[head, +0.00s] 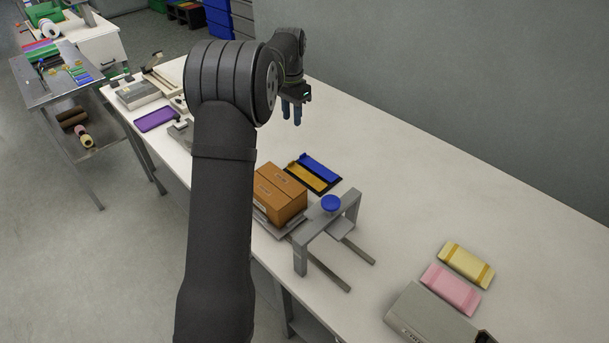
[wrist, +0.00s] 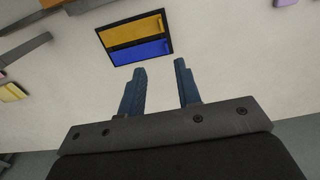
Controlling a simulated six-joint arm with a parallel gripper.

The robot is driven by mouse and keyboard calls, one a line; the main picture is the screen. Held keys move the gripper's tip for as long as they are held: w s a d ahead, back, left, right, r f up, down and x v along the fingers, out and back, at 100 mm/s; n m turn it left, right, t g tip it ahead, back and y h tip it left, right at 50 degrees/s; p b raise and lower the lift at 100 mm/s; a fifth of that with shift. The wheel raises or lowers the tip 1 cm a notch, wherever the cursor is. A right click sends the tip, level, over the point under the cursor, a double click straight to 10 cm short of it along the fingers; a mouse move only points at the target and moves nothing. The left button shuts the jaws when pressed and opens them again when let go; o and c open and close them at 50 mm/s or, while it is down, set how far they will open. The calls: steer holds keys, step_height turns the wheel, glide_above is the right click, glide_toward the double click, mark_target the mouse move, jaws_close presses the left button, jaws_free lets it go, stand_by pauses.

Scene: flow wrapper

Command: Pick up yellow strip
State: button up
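The yellow strip (head: 306,178) lies flat on a small black tray (head: 338,184), side by side with a blue strip (head: 319,167). In the wrist view the yellow strip (wrist: 130,31) is at the top, with the blue strip (wrist: 138,52) between it and my fingers. My gripper (head: 291,112) is raised above the table, behind the tray in the head view and apart from it. Its two blue fingers (wrist: 160,67) are spread with nothing between them.
A brown box (head: 280,194) and a grey frame (head: 327,229) with a blue knob (head: 331,203) stand close to the tray. Pale yellow (head: 466,265) and pink (head: 451,289) packs lie at the right. The table behind the tray is clear up to the wall.

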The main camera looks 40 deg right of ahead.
mark_target(293, 164)
steer(key=f, duration=1.7)
steer(key=shift+w+f, duration=0.2)
steer(key=shift+w, duration=0.05)
jaws_close()
